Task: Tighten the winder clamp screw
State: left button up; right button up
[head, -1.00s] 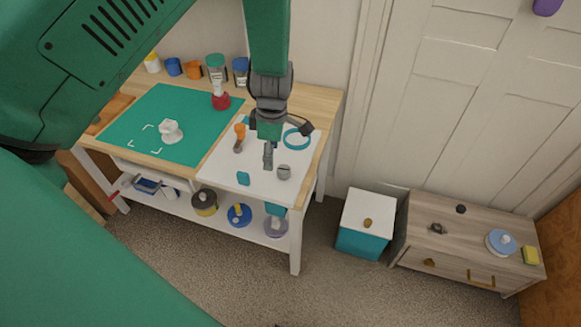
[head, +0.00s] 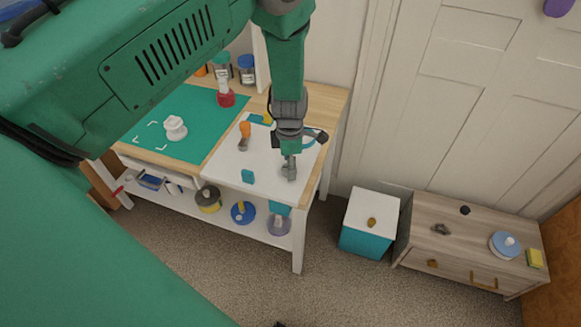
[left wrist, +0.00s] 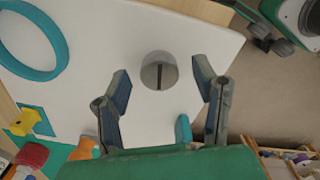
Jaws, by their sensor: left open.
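A grey round knob with a dark slot across its top, which looks like the clamp screw (left wrist: 159,71), stands on the white board (left wrist: 100,60) in the left wrist view. My left gripper (left wrist: 162,82) is open, with one finger on each side of the knob in that view. I cannot tell whether the fingers touch it or how high they are above it. In the head view my left gripper (head: 289,168) reaches down over the right part of the white board (head: 222,170) and mostly hides the knob.
A teal tab (head: 248,176), an orange-topped tool (head: 245,130) and a teal ring (left wrist: 35,68) are near the gripper. A white spool-like piece (head: 175,128) sits on the green mat (head: 190,103). A teal bin (head: 364,243) and low drawer unit (head: 450,235) stand right.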

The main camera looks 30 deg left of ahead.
pick_arm(q)
jog(key=shift+a+f, duration=0.2)
jog(key=shift+f, duration=0.3)
jog(key=shift+a+f, duration=0.2)
jog(key=shift+f, duration=0.25)
jog(key=shift+d+r, duration=0.1)
jog(key=shift+d, duration=0.15)
jog(key=c, duration=1.1)
jog(key=shift+c, duration=0.2)
jog(key=shift+m, duration=0.5)
jog(key=m, duration=0.4)
jog(key=shift+a+m, duration=0.1)
jog(key=shift+m, duration=0.2)
jog(key=m, duration=1.1)
jog(key=shift+w+r, duration=0.1)
jog(key=m, duration=0.5)
jog(key=shift+w, duration=0.1)
